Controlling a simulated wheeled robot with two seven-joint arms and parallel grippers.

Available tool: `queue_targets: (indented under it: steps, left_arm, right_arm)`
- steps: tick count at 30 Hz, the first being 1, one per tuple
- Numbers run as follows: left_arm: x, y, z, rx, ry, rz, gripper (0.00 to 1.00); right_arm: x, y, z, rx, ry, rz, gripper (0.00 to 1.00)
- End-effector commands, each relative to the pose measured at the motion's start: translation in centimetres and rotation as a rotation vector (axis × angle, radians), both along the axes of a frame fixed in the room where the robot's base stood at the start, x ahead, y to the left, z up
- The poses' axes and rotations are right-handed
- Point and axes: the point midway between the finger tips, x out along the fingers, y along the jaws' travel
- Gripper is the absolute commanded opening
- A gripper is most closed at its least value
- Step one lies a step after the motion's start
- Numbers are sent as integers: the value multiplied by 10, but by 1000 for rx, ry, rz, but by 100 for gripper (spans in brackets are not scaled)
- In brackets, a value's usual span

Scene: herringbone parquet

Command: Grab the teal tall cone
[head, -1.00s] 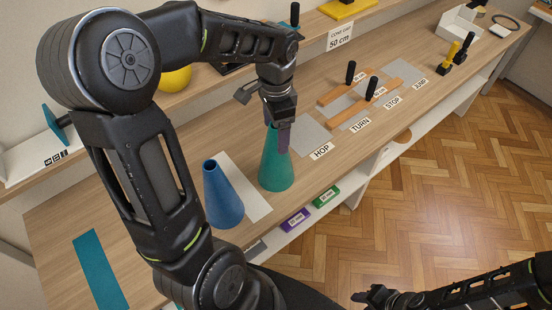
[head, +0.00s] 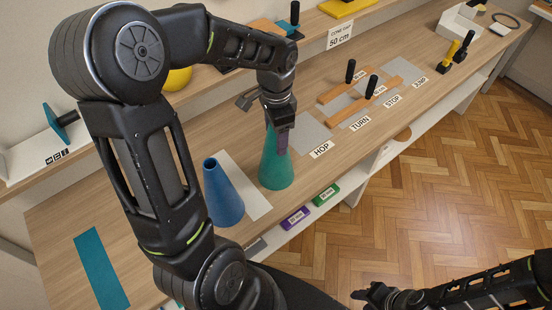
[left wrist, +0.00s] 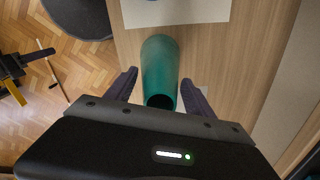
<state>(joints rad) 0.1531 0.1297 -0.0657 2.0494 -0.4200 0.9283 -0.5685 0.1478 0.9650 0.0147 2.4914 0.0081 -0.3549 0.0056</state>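The teal tall cone (head: 276,168) stands upright on the wooden shelf top, to the right of a shorter-looking blue cone (head: 223,196). My left gripper (head: 279,138) is at the cone's upper part, pointing down, and hides its tip in the head view. In the left wrist view the teal cone (left wrist: 159,68) lies between the two fingers of my left gripper (left wrist: 160,88), with a visible gap on each side, so the gripper is open around it. My right gripper (head: 369,294) is low at the bottom edge, away from the shelf; its fingers are too small to judge.
A pale rectangle (head: 246,184) lies beside the cones, and a teal strip (head: 101,268) at the left. Orange handled blocks (head: 365,100) stand by grey mats marked HOP, TURN and STOP. A raised back shelf (head: 300,42) runs behind. Parquet floor is clear at right.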

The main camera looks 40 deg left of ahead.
Motion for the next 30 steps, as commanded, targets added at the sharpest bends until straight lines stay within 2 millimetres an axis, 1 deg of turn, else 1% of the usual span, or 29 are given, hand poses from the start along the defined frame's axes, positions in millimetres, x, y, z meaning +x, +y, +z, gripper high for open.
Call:
queue_targets:
  steps: [1, 2, 22, 30]
  left_arm:
    - [0, 0, 0, 0, 0, 0, 57]
    - [0, 0, 0, 0, 0, 0, 55]
    - [0, 0, 0, 0, 0, 0, 0]
    - [0, 0, 0, 0, 0, 0, 0]
  right_arm:
    - [0, 0, 0, 0, 0, 0, 36]
    - [0, 0, 0, 0, 0, 0, 36]
    - [0, 0, 0, 0, 0, 0, 36]
    - [0, 0, 0, 0, 0, 0, 36]
